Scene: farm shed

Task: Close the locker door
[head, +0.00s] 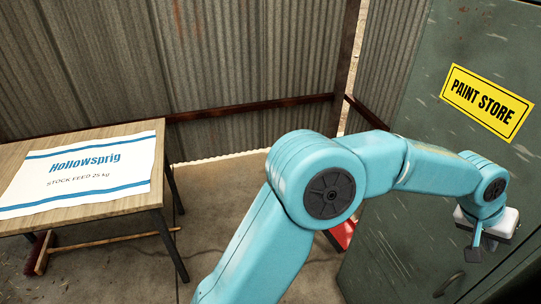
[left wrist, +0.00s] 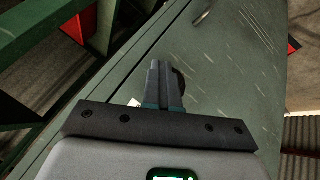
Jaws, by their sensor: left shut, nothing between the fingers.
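The green locker stands at the right of the head view, with a yellow PAINT STORE sign (head: 487,103) on its scratched door (head: 425,115). A dark curved handle (head: 449,284) shows low on the door; it also shows at the top of the left wrist view (left wrist: 203,14). My left gripper (head: 474,252) is at the door face, to the right of and above the handle. In the left wrist view its fingers (left wrist: 164,68) are together and empty, over the green door (left wrist: 225,75). A thin dark seam runs beside the door; I cannot tell whether a gap remains. My right gripper is out of view.
A wooden table (head: 110,211) with a Hollowsprig feed sack (head: 85,172) stands at the left, with a broom (head: 42,252) beneath it. A red object (head: 343,234) lies behind my arm by the locker. The corrugated wall (head: 250,60) closes off the back.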

